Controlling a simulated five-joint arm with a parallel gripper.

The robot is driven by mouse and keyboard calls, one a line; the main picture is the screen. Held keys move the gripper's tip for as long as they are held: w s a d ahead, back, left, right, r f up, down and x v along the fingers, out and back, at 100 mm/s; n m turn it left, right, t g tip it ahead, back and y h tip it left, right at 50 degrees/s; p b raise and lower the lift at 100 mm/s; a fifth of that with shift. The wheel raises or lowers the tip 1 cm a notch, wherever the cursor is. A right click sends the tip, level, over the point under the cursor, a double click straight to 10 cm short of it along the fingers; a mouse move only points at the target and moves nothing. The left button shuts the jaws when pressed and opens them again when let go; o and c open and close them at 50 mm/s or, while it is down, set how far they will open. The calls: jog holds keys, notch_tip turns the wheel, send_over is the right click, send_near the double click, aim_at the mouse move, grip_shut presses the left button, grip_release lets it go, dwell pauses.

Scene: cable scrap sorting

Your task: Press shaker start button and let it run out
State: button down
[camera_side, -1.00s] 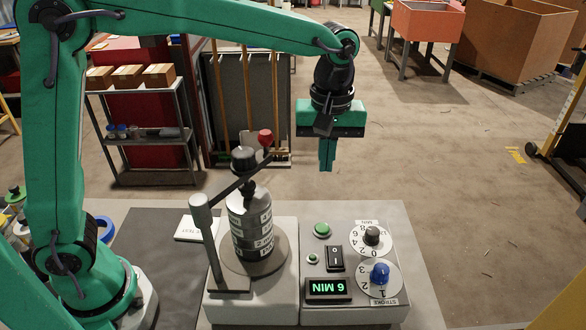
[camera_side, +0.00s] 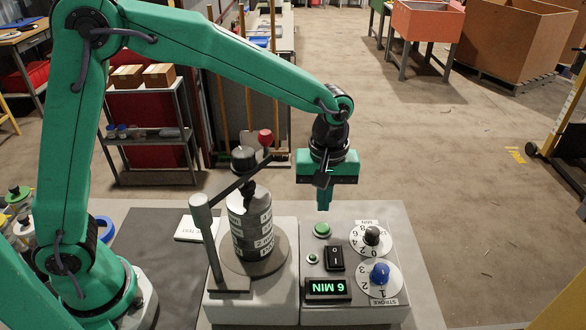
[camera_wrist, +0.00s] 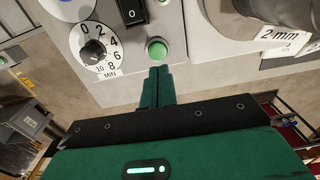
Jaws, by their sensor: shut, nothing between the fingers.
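The shaker's control panel (camera_side: 318,262) faces up in the side view. Its green button (camera_side: 322,230) sits near the panel's far edge; it also shows in the wrist view (camera_wrist: 157,51). My gripper (camera_side: 323,208) is shut and empty, pointing down a little above the green button. In the wrist view my fingertips (camera_wrist: 158,70) are just short of the button; I cannot tell if they touch. The sieve stack (camera_side: 250,226) stands left of the panel.
A clamp post (camera_side: 207,245) and a red-knobbed arm (camera_side: 265,138) rise by the sieve stack. A black knob (camera_side: 372,235) and a blue knob (camera_side: 380,272) stand up right of the button. The air right of my gripper is free.

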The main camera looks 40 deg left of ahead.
aim_at(322, 225)
jog(key=shift+d+f, duration=0.1)
jog(key=shift+f, duration=2.15)
